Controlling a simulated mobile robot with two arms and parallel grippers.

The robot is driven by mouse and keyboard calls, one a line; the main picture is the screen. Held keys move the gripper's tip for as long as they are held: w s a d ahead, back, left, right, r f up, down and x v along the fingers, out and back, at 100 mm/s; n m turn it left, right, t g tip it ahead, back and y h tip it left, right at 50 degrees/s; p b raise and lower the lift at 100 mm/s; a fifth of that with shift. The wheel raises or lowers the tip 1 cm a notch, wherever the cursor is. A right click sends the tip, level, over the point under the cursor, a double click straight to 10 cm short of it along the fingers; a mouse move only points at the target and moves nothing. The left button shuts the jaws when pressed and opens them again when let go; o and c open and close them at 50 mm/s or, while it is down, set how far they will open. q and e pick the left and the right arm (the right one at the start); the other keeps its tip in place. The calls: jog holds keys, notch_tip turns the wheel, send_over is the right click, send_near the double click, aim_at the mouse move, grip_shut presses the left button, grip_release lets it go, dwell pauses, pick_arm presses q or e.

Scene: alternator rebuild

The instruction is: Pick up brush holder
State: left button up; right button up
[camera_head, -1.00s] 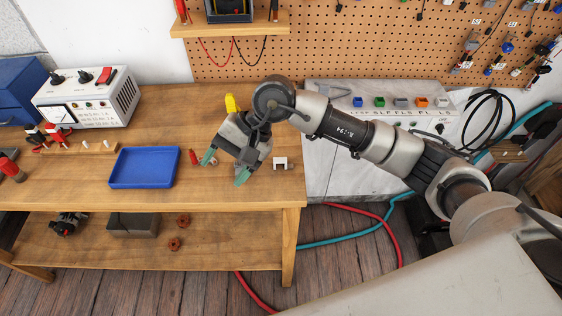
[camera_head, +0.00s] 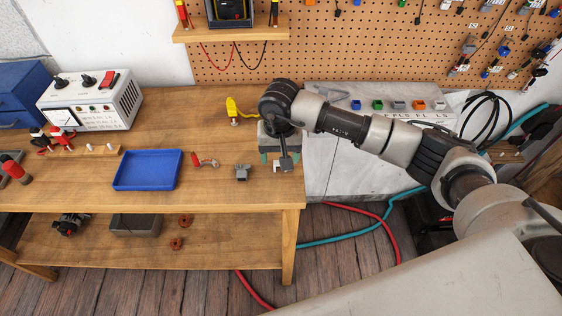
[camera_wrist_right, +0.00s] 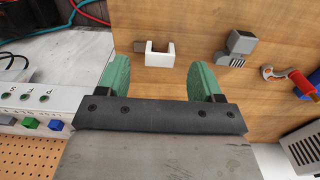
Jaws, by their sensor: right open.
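A small white U-shaped part, probably the brush holder (camera_wrist_right: 159,58), lies on the wooden bench top. In the head view this white part (camera_head: 276,167) is near the bench's right end, partly hidden by my right gripper (camera_head: 279,159). In the right wrist view my right gripper (camera_wrist_right: 160,78) is open, with its green fingers apart and nothing between them. The white part lies ahead of the fingertips, within the width of the gap, and does not appear touched. My left gripper is not in view.
A grey block-shaped part (camera_head: 241,173) lies just left of the white part, also in the right wrist view (camera_wrist_right: 239,46). Farther left are a red-handled tool (camera_head: 207,162) and a blue tray (camera_head: 148,170). A yellow-handled item (camera_head: 234,109) is behind. The bench's front edge is close.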

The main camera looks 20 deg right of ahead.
jog(key=shift+w+f, duration=0.1)
jog(key=shift+f, duration=1.4)
jog(key=shift+c, duration=0.5)
jog(key=c, duration=0.9)
